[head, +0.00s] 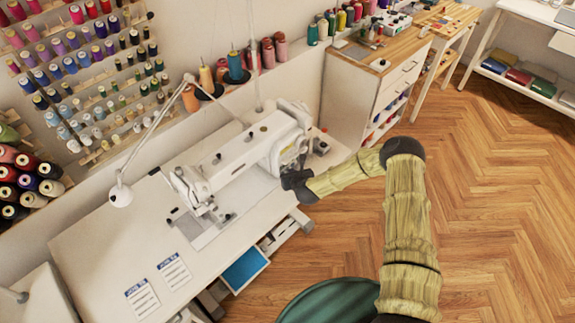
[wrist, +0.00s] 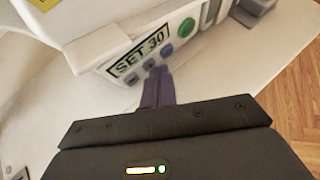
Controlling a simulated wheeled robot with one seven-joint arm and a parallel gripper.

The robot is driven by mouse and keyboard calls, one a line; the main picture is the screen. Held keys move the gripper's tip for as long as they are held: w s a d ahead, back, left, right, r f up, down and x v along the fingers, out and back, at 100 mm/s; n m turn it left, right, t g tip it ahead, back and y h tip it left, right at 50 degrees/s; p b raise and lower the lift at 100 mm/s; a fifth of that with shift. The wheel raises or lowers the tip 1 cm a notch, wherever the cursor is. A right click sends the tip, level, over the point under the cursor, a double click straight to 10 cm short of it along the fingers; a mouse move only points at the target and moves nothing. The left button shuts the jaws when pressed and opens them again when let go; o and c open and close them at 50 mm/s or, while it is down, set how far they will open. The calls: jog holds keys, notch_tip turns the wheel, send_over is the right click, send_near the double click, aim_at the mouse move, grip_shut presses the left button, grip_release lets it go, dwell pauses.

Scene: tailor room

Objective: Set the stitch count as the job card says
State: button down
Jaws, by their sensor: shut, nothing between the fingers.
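The white sewing machine (head: 235,155) stands on the white table. Its control panel shows in the wrist view, with a display (wrist: 140,52) reading "SET 30". Small blue-grey buttons (wrist: 131,79) sit in a row under the display. A larger blue button (wrist: 166,52) and a green button (wrist: 186,27) are to its right. My gripper (wrist: 159,72) is shut and empty, its fingertips at the lower right of the panel, close to the small buttons. I cannot tell whether they touch. Two printed cards (head: 142,298) (head: 174,271) lie on the table; their small print is unreadable.
A lamp (head: 121,194) reaches over the table's left side. Thread spools fill the wall rack (head: 85,70). A wooden-topped cabinet (head: 370,85) stands right of the machine. A blue tray (head: 245,269) sits under the table's front edge. The wood floor at right is clear.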

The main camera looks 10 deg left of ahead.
jog(key=shift+s+d, duration=0.35)
jog(key=shift+d, duration=0.1)
jog(key=shift+s+d, duration=0.1)
jog(key=shift+s+d+p, duration=0.2)
jog(key=shift+s+d, duration=0.7)
jog(key=shift+d, duration=0.25)
jog(key=shift+s+d+p, duration=0.2)
jog(key=shift+s+d, duration=0.7)
jog(key=shift+d, duration=0.25)
